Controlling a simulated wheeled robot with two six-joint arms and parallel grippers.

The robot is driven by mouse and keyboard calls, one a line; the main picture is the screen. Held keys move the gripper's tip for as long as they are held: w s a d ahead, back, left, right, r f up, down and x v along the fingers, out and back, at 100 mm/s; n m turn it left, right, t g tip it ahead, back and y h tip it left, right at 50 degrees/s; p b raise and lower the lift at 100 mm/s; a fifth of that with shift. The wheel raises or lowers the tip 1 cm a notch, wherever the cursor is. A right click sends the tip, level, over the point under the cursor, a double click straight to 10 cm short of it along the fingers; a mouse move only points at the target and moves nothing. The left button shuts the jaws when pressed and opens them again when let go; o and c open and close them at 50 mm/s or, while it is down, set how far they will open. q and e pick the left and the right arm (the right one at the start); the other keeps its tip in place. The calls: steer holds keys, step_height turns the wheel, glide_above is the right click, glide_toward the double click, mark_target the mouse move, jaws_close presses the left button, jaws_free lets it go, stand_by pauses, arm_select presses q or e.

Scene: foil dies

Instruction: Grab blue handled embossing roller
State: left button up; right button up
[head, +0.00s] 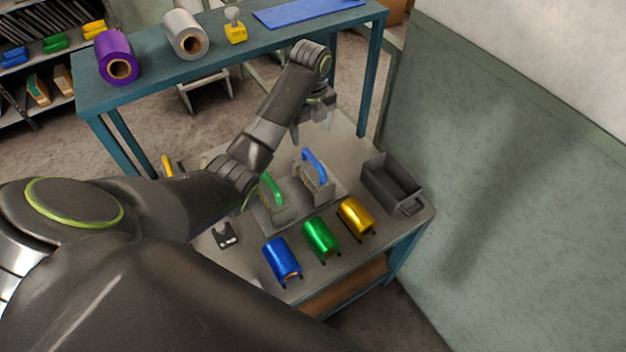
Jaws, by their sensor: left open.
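The blue-handled embossing roller (314,166) stands upright on a grey plate near the middle of the low table, its blue handle arching over a grey body. A green-handled roller (272,193) stands beside it to the left, partly behind my left arm. My left gripper (312,126) is open and empty, with its fingers pointing down. In the picture it is just above and behind the blue handle, apart from it. My right gripper is not in view.
Blue (281,258), green (320,237) and gold (355,217) foil rolls lie along the table's front. A dark open bin (391,182) sits at its right end. A small dark holder (225,235) is at the left. A teal bench (215,70) stands behind; a wall borders the right.

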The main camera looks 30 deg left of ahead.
arm_select(q)
steer(key=b, duration=0.4)
glide_above(313, 157)
steer(key=f, duration=0.5)
steer(key=shift+s, duration=0.4)
step_height(313, 157, down, 3)
steer(key=shift+f+p, duration=0.2)
steer(key=shift+p, duration=0.7)
steer(key=shift+f, duration=0.75)
steer(key=f, duration=0.1)
steer(key=f+p, duration=0.1)
steer(key=f, duration=0.1)
steer(key=shift+w+d, duration=0.15)
steer(key=shift+w, duration=0.05)
steer(key=shift+f, duration=0.75)
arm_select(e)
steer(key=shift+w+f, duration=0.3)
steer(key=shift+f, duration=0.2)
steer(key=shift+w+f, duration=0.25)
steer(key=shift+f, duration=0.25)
arm_select(q)
steer(key=shift+c, duration=0.3)
jaws_close()
steer(key=shift+w+r, duration=0.15)
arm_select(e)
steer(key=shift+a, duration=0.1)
